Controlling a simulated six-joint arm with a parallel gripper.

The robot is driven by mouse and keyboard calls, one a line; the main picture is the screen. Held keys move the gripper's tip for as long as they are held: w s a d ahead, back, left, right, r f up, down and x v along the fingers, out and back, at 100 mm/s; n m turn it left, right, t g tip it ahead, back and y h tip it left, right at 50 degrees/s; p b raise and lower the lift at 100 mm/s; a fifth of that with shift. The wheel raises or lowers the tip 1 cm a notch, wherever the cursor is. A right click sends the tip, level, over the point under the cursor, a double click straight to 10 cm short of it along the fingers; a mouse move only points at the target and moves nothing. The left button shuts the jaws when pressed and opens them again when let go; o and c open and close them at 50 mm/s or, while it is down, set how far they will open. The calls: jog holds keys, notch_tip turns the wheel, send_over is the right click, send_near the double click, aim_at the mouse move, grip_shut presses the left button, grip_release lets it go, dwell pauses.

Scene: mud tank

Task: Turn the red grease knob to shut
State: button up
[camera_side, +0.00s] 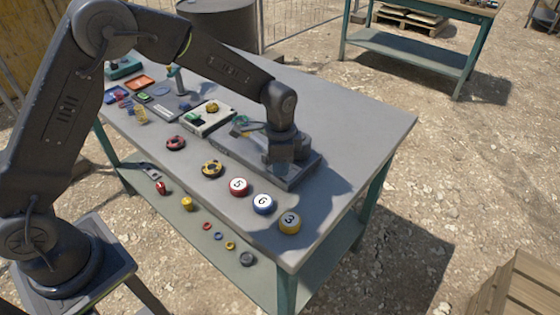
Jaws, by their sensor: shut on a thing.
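My gripper (281,174) points down over the right part of a flat grey metal tray or panel (245,156) on the workbench. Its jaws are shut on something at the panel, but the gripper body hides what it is. I cannot make out a red knob between the jaws. A red and black round piece (176,143) lies on the bench to the left, well apart from my gripper; I cannot tell whether it is the grease knob. A small green and yellow item (241,124) shows at the panel's back left.
A yellow and black round piece (212,169) lies in front of the panel. A pale box (208,118) stands left. The bench's right side (365,130) is clear.

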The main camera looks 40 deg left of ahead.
jog(key=shift+n, duration=0.4)
jog(key=n, duration=0.4)
jog(key=shift+n, duration=0.4)
jog(key=n, duration=0.6)
jog(key=shift+n, duration=0.3)
jog(key=o, duration=0.9)
jog(key=shift+r, duration=0.1)
notch_tip(320, 180, up, 14)
dwell(0.4)
